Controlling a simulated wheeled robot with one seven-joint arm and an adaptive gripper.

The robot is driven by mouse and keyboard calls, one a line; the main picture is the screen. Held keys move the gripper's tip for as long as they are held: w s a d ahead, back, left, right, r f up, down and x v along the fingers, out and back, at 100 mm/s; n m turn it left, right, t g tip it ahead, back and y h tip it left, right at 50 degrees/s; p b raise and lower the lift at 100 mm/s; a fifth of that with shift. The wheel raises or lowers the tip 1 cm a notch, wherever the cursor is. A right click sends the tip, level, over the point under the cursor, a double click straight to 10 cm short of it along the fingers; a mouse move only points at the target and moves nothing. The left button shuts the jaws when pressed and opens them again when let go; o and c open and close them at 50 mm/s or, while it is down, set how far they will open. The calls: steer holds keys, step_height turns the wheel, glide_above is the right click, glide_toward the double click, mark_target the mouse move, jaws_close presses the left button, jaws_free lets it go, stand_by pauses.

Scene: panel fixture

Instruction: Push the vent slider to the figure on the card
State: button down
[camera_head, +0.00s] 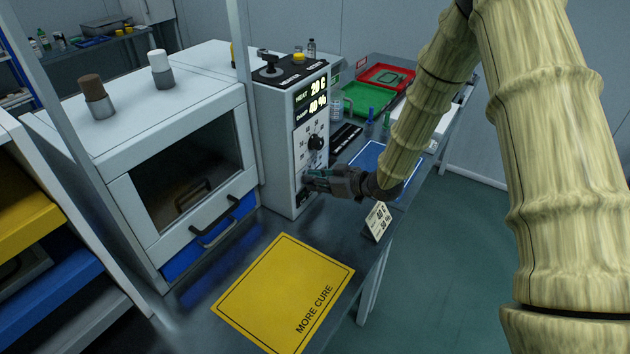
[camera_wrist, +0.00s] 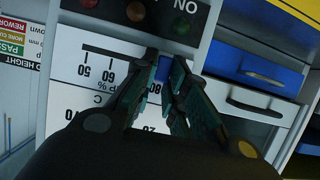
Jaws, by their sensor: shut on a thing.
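My gripper (camera_head: 309,182) is at the lower part of the control panel (camera_head: 305,105), on the front of the grey oven unit. In the wrist view my gripper (camera_wrist: 165,62) is shut on the vent slider (camera_wrist: 162,72), of which only a small blue patch shows between the fingers. The fingers hide the rest of it and part of the printed scale (camera_wrist: 98,68); 50, 60 and 80 can be read near it. The display (camera_head: 317,95) reads HEAT 20 C and DAMP 40 %. A small white card (camera_head: 377,221) stands on the bench; its figure is too small to read surely.
A black knob (camera_head: 316,143) sits above my gripper on the panel. The oven (camera_head: 185,180) with its blue drawer (camera_head: 200,250) is to the left. A yellow MORE CURE mat (camera_head: 280,290) lies in front. Green (camera_head: 368,97) and red trays (camera_head: 388,77) are behind.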

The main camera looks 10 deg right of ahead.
mark_target(321, 163)
steer(key=w+d, duration=0.6)
steer(key=shift+w+d, duration=0.2)
steer(key=shift+w+r, duration=0.1)
steer(key=shift+d, duration=0.1)
steer(key=c, duration=1.6)
jaws_free()
steer(key=shift+c, duration=0.2)
steer(key=shift+o, duration=1)
steer(key=shift+w+d, duration=0.1)
steer(key=v, duration=1.2)
